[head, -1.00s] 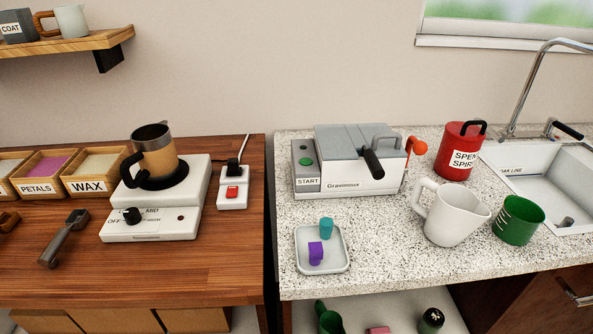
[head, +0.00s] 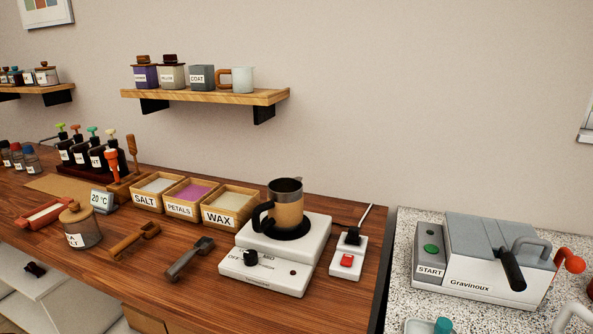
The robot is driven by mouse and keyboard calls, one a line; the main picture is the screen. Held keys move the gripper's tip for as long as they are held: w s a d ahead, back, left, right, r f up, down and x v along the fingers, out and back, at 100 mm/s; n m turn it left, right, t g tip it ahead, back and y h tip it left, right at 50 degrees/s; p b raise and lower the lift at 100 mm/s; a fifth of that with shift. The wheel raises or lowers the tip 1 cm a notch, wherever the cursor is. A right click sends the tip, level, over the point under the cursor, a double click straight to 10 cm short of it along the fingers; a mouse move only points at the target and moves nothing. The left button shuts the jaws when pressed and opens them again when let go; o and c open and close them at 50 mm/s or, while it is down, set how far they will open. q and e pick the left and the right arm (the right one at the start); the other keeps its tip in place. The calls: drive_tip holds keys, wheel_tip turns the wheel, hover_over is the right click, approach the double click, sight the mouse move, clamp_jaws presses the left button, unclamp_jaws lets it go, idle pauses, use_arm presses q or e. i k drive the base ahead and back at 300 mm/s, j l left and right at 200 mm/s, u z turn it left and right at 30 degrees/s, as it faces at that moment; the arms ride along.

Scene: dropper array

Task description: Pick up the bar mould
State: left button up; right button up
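I cannot make out any object that is clearly the bar mould. A long red and cream block-like piece (head: 45,212) lies at the left of the wooden counter, and I cannot tell whether it is the mould. A wooden scoop-like tool (head: 134,240) and a dark metal-ended tool (head: 188,259) lie on the counter's front part. Neither of my grippers is in view.
A white hotplate (head: 275,260) carries a brown pot (head: 286,206). Bins of salt (head: 146,199), petals (head: 180,209) and wax (head: 219,219) stand beside it. A lidded jar (head: 80,228) and a rack of dropper bottles (head: 92,158) are further left. A grey machine (head: 485,262) stands right.

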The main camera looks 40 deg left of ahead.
sight(47, 214)
drive_tip(key=u, duration=2.65)
